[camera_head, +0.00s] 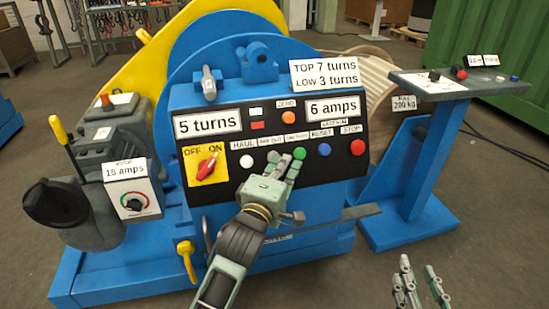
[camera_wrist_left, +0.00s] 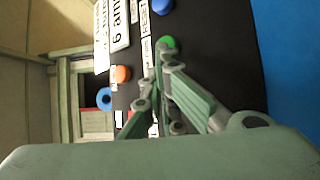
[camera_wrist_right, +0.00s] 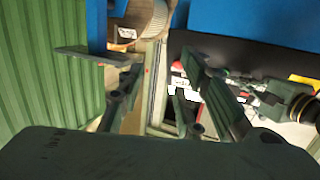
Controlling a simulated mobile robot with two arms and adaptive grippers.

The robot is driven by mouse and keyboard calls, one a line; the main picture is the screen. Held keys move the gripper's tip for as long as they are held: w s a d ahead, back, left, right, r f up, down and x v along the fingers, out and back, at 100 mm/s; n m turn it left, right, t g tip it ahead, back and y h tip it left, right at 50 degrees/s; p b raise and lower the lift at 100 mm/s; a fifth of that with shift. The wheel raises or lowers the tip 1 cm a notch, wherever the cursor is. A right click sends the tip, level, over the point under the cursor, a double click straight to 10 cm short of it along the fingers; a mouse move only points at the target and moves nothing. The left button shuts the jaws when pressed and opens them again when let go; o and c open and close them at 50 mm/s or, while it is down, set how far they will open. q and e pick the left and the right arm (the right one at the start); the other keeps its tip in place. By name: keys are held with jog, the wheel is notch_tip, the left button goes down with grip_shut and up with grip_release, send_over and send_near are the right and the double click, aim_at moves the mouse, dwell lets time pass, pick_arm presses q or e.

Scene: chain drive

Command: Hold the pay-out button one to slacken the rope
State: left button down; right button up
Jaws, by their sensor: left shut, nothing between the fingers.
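The blue winch's black control panel (camera_head: 355,118) carries a row of labelled buttons. The pay-out label (camera_head: 270,141) shows, but the button under it is hidden behind my left gripper (camera_head: 284,160). That gripper is shut and empty, its fingertips at the panel between the white haul button (camera_head: 246,160) and the green button (camera_head: 299,153). In the left wrist view the fingertips lie just below the green button (camera_wrist_left: 168,42); contact with any button cannot be told. My right gripper (camera_head: 419,282) is open and empty, low at the right, away from the panel.
The red OFF/ON switch (camera_head: 207,165), blue reset button (camera_head: 324,149) and red stop button (camera_head: 357,147) share the panel. Displays read 5 turns (camera_head: 208,124) and 6 amps (camera_head: 332,107).

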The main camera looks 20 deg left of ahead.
dwell(0.3)
pick_arm(q)
jog(key=shift+s+d+r+p, duration=0.4)
jog(key=shift+s+d+p, duration=0.05)
jog(key=shift+s+p, duration=0.25)
pick_arm(e)
notch_tip(320, 180, down, 6)
jog(key=s+d+g+h, duration=0.1)
jog(key=s+g, duration=0.1)
jog(key=g, duration=0.1)
jog(key=shift+s+d+f+g, duration=0.2)
jog(key=shift+s+d+g, duration=0.05)
jog(key=shift+s+g, duration=0.1)
jog(key=shift+r, duration=0.1)
